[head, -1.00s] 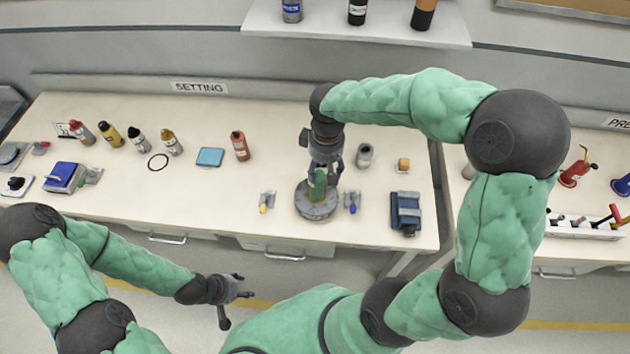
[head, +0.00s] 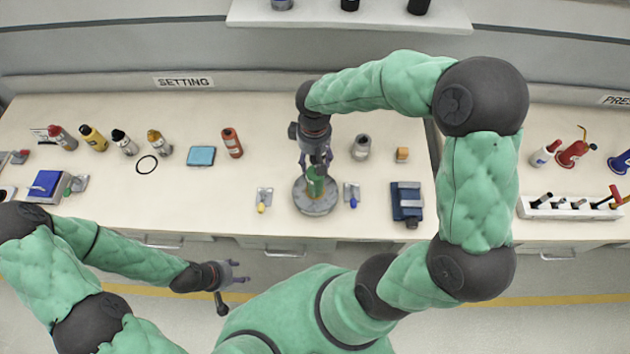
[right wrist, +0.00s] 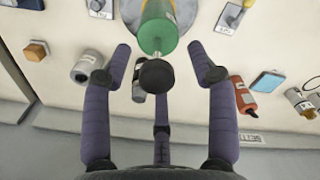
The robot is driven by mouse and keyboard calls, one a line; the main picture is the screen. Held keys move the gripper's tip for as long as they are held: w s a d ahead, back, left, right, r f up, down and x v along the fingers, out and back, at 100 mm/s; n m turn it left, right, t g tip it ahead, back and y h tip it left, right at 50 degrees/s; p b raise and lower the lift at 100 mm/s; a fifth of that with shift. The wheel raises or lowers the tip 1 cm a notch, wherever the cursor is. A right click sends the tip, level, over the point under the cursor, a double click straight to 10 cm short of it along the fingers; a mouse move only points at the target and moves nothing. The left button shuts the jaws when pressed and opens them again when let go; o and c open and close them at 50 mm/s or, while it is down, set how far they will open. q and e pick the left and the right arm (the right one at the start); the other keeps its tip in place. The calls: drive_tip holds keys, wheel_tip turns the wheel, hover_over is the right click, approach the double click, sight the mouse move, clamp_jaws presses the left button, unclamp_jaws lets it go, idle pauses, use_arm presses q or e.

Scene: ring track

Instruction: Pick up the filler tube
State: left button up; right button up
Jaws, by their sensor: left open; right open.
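A green tube with a black cap (head: 316,180) stands on a round grey base (head: 316,203) on the middle bench; I take it for the filler tube. In the right wrist view the green body (right wrist: 158,30) and black cap (right wrist: 156,77) show between the spread fingers. My right gripper (head: 317,160) is open and points down over the tube's top; no finger is seen gripping it, and contact cannot be told. My left gripper (head: 238,278) is open and empty, in front of the bench's front edge.
Latches with yellow (head: 262,205) and blue (head: 353,202) knobs flank the base. A grey canister (head: 360,147), an orange block (head: 402,154), a blue vise-like block (head: 407,203) and a red bottle (head: 232,142) stand around. Several bottles and a blue pad (head: 201,155) are farther left.

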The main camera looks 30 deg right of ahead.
sight(315, 182)
drive_tip(key=shift+d+f+b, duration=0.1)
drive_tip(key=shift+f+b, duration=0.2)
drive_tip(key=shift+f, duration=2.1)
clamp_jaws()
